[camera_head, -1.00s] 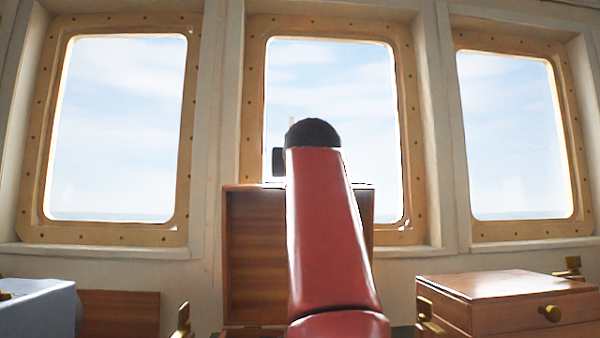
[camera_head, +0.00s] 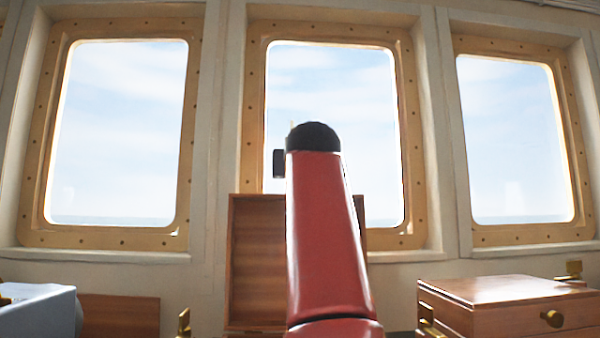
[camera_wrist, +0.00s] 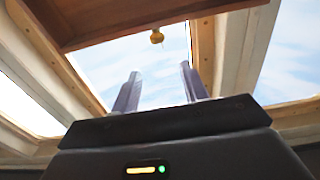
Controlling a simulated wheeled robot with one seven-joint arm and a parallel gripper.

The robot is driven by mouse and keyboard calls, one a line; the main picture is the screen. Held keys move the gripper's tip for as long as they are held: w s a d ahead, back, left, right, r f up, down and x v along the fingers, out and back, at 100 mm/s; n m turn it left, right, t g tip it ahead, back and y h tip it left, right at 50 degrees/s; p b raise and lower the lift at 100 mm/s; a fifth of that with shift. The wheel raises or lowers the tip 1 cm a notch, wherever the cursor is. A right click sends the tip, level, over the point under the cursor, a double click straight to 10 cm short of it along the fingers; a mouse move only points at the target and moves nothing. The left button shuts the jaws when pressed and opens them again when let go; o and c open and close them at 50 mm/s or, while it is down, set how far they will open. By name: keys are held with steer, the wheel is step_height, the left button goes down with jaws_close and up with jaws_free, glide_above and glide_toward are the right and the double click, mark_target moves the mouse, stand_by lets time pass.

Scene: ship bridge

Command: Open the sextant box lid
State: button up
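The sextant box lid (camera_head: 257,262), a reddish-brown wooden panel with a raised rim, stands steeply up behind my red arm in the head view. Its middle is hidden by the arm, and the box body below it is mostly out of sight. In the wrist view a wooden panel, seemingly the lid (camera_wrist: 110,14), crosses the top, with a brass knob (camera_wrist: 157,37) at its edge. My gripper (camera_wrist: 158,70) is open, with two grey fingers apart and nothing seen between them. The knob appears beyond the fingertips; contact cannot be told. The head view hides my gripper.
A closed wooden box (camera_head: 505,304) with a brass knob stands at the right. A pale blue-grey box (camera_head: 38,312) is at the lower left, with a low wooden panel (camera_head: 120,316) beside it. Framed windows line the wall behind.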

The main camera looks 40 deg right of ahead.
steer(key=shift+s, duration=0.1)
steer(key=b+v, duration=0.2)
steer(key=v, duration=0.5)
steer(key=shift+s+a+b, duration=0.25)
steer(key=shift+b, duration=0.05)
stand_by(0.3)
